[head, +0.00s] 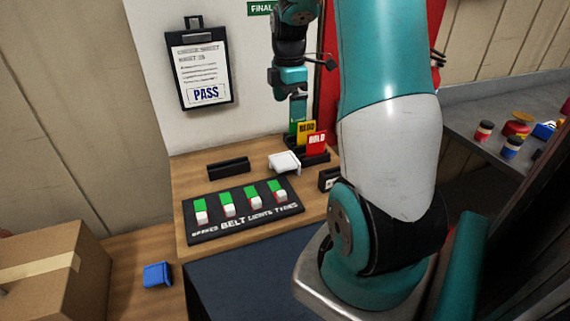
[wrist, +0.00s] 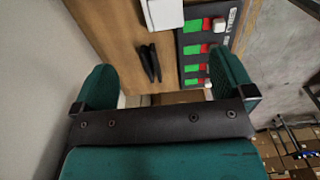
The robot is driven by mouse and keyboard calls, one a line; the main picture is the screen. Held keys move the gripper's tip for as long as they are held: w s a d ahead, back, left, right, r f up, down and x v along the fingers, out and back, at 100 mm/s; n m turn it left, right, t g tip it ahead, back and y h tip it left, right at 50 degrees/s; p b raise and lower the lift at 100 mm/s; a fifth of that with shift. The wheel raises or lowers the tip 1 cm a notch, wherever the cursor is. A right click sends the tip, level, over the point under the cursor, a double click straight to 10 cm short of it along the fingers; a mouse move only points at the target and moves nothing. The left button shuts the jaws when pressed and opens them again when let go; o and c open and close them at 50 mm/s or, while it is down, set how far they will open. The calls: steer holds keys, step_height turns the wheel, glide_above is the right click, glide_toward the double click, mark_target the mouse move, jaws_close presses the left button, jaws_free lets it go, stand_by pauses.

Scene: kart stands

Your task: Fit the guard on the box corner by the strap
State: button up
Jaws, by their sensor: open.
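A brown cardboard box (head: 40,285) stands at the lower left of the head view, with a pale strap or tape (head: 30,269) across its top and over its edge. A small blue angled piece, which looks like the guard (head: 157,275), lies on the wooden surface to the right of the box, apart from it. My gripper (head: 298,108) is at the far side of the bench, well away from both and above the area by the coloured cards. In the wrist view its two teal fingers (wrist: 162,68) are wide apart with nothing held between them.
A black panel (head: 243,212) with several green-and-white switches lies on the wooden bench. Behind it are a black rack (head: 229,167), a white piece (head: 283,162) and a red card (head: 316,141). A clipboard (head: 202,70) hangs on the wall. Wood near the guard is clear.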

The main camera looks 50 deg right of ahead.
steer(key=p, duration=0.2)
glide_above(286, 158)
steer(key=f, duration=1.1)
steer(key=shift+s+d+f, duration=0.1)
steer(key=shift+d+f, duration=0.1)
steer(key=f, duration=0.1)
steer(key=f+p, duration=0.1)
steer(key=f, duration=0.1)
steer(key=f+p, duration=0.1)
steer(key=shift+a+f, duration=0.15)
steer(key=shift+a, duration=0.15)
steer(key=shift+f, duration=0.45)
steer(key=c, duration=0.9)
steer(key=shift+c, duration=0.2)
step_height(286, 158, up, 20)
steer(key=b, duration=0.3)
